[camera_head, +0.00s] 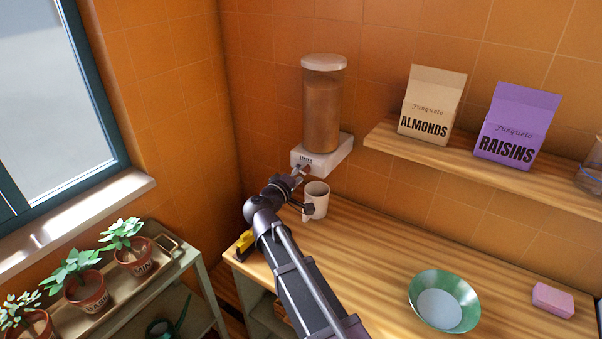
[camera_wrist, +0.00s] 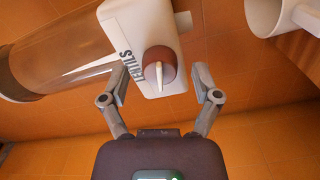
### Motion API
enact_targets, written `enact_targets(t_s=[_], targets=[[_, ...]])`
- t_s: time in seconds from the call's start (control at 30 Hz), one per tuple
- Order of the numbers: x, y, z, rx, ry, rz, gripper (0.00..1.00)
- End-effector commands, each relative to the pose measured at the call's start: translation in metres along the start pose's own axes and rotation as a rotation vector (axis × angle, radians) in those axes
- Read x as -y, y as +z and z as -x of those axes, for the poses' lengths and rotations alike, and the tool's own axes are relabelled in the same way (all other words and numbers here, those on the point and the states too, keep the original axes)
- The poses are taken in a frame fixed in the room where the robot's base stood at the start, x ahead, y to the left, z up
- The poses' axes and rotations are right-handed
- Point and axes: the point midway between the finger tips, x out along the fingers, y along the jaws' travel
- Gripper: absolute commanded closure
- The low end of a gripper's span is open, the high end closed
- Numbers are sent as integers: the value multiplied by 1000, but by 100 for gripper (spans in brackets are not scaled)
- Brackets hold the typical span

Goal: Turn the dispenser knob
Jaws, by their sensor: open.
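The dispenser (camera_head: 322,110) is a clear cylinder with a white lid and brown contents, on a white base (camera_head: 335,152) against the tiled wall. In the wrist view its knob (camera_wrist: 168,60) is a round brown dial with a pale pointer, set in the white front beside a label that looks like "LENTILS". My gripper (camera_wrist: 161,72) is open, with one finger on each side of the knob and a visible gap to it on both sides. In the head view my gripper (camera_head: 299,172) is at the dispenser's front and mostly covers the knob.
A white mug (camera_head: 316,200) stands on the wooden counter (camera_head: 370,235) below the dispenser, close to my wrist. A shelf (camera_head: 400,150) at right holds almonds (camera_head: 432,105) and raisins (camera_head: 517,125). A green bowl (camera_head: 444,300) and a pink block (camera_head: 553,300) lie farther right. Potted plants (camera_head: 85,290) stand at left.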

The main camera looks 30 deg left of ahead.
Motion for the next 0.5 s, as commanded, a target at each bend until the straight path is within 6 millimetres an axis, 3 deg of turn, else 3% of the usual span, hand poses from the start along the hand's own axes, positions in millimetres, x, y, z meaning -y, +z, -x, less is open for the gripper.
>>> enact_targets(t_s=[0.27,0.5], targets=[[0,1,16,-1,0,0,20],[0,1,50,-3,-1,0,20]])
